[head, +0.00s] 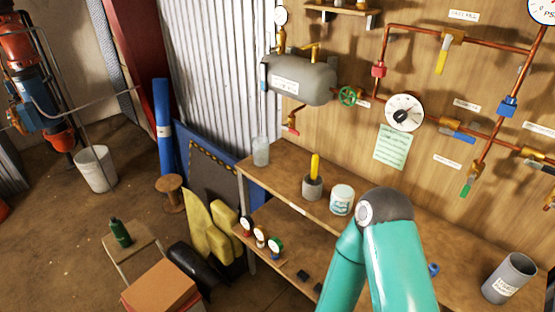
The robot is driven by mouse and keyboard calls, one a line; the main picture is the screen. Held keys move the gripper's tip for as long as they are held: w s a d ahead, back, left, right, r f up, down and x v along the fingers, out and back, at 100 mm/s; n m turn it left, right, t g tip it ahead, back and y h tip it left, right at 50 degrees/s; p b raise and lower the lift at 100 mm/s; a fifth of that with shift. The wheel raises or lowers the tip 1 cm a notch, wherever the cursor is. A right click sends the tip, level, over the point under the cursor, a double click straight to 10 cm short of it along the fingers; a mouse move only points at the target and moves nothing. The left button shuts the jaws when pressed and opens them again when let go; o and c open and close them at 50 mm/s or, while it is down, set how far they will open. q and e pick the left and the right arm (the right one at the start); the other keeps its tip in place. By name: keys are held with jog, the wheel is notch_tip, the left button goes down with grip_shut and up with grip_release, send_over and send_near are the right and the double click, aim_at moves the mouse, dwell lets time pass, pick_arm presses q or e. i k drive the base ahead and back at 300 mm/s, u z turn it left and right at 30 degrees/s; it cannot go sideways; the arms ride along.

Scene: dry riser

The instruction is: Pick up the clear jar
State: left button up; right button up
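A clear, see-through jar (261,152) stands upright at the far left end of the wooden workbench, close to the corrugated wall. Its contents cannot be told at this size. A whitish tub with a label (342,200) stands farther right on the same bench. Neither gripper is in view. A teal arm of mine with a dark elbow rises from the bottom edge and hides part of the bench; its gripper does not show.
A grey holder (313,189) with a yellow-handled item stands between jar and tub. A grey cylinder (509,278) stands at the bench's right. Small gauges (261,238) sit on a lower shelf. A tank (300,79) and copper pipes hang above. A stool with a green bottle (120,232) is left.

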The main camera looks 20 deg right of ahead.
aim_at(260, 143)
jog(key=u, duration=0.15)
jog(key=i, duration=0.85)
jog(key=z, duration=0.05)
